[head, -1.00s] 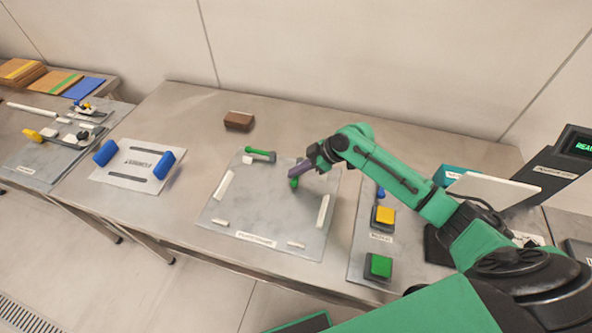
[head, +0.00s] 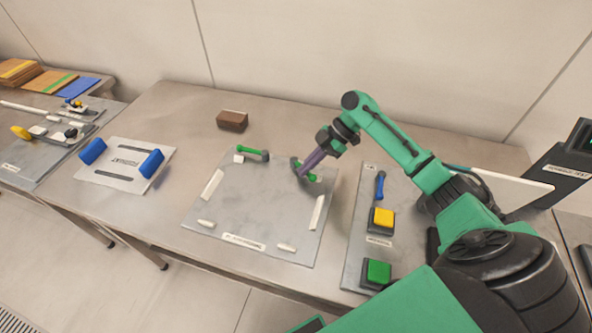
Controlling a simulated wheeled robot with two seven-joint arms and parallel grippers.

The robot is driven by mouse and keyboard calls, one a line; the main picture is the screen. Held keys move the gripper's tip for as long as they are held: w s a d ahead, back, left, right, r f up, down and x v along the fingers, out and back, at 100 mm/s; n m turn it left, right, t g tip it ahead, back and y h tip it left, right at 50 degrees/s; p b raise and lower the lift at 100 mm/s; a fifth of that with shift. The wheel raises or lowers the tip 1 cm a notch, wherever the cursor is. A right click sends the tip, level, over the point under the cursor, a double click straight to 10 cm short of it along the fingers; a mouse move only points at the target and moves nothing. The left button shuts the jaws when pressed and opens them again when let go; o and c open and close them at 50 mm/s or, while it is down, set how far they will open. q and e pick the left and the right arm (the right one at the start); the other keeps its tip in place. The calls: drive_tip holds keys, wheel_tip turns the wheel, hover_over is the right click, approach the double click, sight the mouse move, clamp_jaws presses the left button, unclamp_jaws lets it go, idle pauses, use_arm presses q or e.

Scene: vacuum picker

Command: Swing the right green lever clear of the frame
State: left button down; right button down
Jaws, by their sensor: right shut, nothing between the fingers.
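The right green lever (head: 312,178) sits near the far right corner of the grey frame plate (head: 258,205). It lies at a slant, partly hidden by my right gripper. My right gripper (head: 301,173), with purple fingers, is shut with nothing held. Its tips point down at the lever and appear to touch or nearly touch it. The left green lever (head: 255,152) lies along the plate's far edge, with a small white block (head: 238,158) beside it. My left gripper is not in view.
A brown block (head: 232,120) stands behind the plate. To the right is a panel with a blue lever (head: 380,184), a yellow button (head: 383,217) and a green button (head: 377,271). A white plate with blue handles (head: 122,163) lies left. White strips edge the frame.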

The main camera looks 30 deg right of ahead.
drive_tip(key=shift+w+d+f+b, duration=0.1)
drive_tip(key=shift+w+d+b, duration=0.3)
drive_tip(key=shift+d, duration=0.2)
drive_tip(key=shift+w+d+b, duration=0.25)
drive_tip(key=shift+d+b, duration=0.1)
drive_tip(key=shift+d, duration=0.35)
drive_tip(key=shift+w+d+r, duration=0.15)
drive_tip(key=shift+w+r, duration=0.05)
drive_tip(key=shift+r, duration=0.15)
